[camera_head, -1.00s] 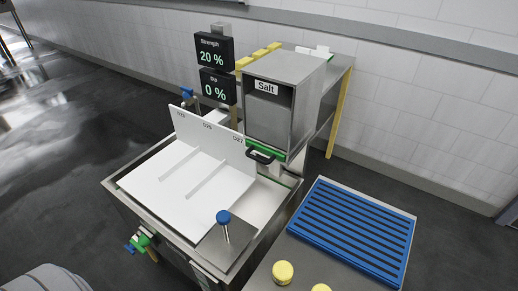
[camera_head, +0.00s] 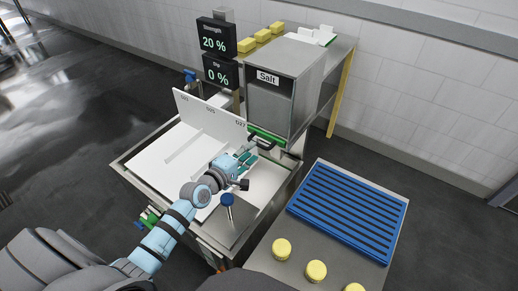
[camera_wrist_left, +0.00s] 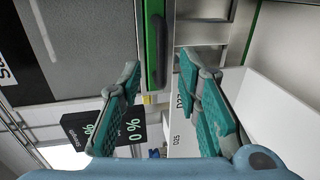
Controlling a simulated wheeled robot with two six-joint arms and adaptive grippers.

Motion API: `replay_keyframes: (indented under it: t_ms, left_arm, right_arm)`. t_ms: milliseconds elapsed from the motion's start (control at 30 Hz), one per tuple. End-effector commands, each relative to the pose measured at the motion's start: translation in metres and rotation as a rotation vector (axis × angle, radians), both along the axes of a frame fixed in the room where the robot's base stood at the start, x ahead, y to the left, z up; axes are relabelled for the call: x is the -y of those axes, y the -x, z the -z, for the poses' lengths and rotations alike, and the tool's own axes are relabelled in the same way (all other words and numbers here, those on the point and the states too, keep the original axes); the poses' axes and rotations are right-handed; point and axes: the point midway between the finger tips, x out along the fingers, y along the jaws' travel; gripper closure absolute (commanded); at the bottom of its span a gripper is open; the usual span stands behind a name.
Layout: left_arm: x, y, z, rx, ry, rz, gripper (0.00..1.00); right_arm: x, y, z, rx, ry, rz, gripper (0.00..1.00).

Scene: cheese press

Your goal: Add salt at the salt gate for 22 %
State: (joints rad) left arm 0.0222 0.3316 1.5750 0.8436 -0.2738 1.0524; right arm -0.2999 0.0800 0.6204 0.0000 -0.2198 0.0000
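The steel salt box (camera_head: 284,95), labelled "Salt", stands at the back of the brine tank. Its green salt gate (camera_head: 268,136) shows at the box's bottom front edge. In the left wrist view the green gate (camera_wrist_left: 148,75) and its black handle (camera_wrist_left: 157,40) lie ahead, lined up with the gap between the fingers. My left gripper (camera_head: 250,156) is just in front of the gate, open and empty; its spread teal fingers also show in the left wrist view (camera_wrist_left: 160,82). The strength display (camera_head: 215,39) reads 20 %. My right gripper is out of view.
The dip display (camera_head: 220,72) reads 0 %. A white divided board (camera_head: 160,155) lies over the tank (camera_head: 128,164). At right are a blue slatted rack (camera_head: 345,222) and yellow cheeses (camera_head: 281,249).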

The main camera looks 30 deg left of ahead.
Motion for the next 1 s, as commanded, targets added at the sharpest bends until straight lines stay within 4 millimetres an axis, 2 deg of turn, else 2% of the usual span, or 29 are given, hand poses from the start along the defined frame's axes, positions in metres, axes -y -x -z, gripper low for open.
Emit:
replay_keyframes:
  t_ms: [33, 100, 300, 600, 633, 800, 1000]
  left_arm:
    - [0.002, -0.014, 0.009, 0.002, 0.002, 0.0, 0.69]
    - [0.004, -0.03, 0.012, 0.002, 0.002, 0.0, 0.69]
    - [0.008, -0.056, 0.016, -0.002, 0.0, 0.001, 0.69]
    - [0.009, -0.06, 0.014, -0.002, -0.003, 0.003, 0.69]
    - [0.009, -0.06, 0.014, -0.002, -0.003, 0.003, 0.71]
    - [0.009, -0.06, 0.014, -0.002, -0.003, 0.002, 0.98]
    - [0.009, -0.06, 0.014, -0.002, -0.003, 0.002, 1.0]
  right_arm:
    - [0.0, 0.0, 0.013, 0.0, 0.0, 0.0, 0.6]
    - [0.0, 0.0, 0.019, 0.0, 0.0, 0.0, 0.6]
    - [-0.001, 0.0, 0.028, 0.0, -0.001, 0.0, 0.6]
    - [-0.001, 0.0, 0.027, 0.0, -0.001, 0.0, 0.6]
    - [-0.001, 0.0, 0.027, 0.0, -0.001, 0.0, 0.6]
    - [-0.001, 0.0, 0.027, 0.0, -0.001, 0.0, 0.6]
    - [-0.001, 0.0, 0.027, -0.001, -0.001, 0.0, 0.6]
